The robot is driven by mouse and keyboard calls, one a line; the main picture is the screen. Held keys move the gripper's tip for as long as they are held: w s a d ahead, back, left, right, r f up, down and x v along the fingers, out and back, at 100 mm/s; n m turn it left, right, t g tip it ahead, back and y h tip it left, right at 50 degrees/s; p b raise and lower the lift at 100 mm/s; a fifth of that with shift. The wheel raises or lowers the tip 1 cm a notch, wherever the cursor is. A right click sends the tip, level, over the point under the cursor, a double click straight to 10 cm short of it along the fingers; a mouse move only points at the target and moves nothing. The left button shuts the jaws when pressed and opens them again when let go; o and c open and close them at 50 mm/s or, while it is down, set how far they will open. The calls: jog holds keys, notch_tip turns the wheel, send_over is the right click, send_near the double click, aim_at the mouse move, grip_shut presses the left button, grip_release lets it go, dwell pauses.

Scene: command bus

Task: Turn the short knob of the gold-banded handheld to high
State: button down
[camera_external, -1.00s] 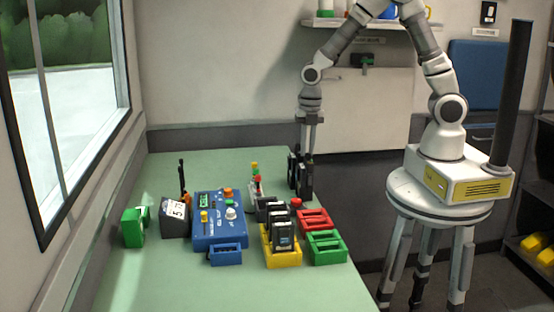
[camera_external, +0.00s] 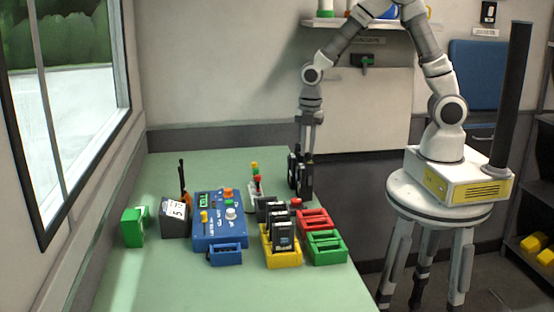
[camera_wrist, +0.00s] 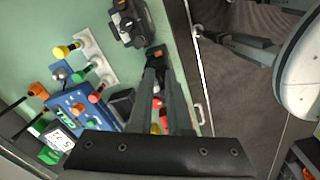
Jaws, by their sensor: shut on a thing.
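Two dark handhelds stand upright side by side at the table's far right edge, a left one (camera_external: 292,172) and a right one (camera_external: 305,179). My gripper (camera_external: 308,150) points straight down onto the top of the right one. In the wrist view my gripper (camera_wrist: 157,70) has its fingertips together at this handheld (camera_wrist: 156,51), which shows a small orange-gold patch. The fingers are shut on its top, at a knob; they hide the knob, so its setting cannot be read. The other handheld (camera_wrist: 129,22) stands apart, its top knobs showing.
A white rack (camera_wrist: 97,55) with coloured knobbed pieces stands close to the handhelds. A blue console (camera_external: 222,237), a yellow crate (camera_external: 283,260), a red crate (camera_external: 325,224) and a green crate (camera_external: 327,258) stand nearer the camera. The table's far left is clear.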

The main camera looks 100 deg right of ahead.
jog(key=c, duration=0.8)
grip_release()
jog(key=shift+c, duration=0.2)
notch_tip(320, 180, up, 17)
jog(key=p, duration=0.1)
jog(key=shift+s+a+r+p, duration=0.2)
jog(key=shift+s+p, duration=0.1)
jog(key=shift+p, duration=0.1)
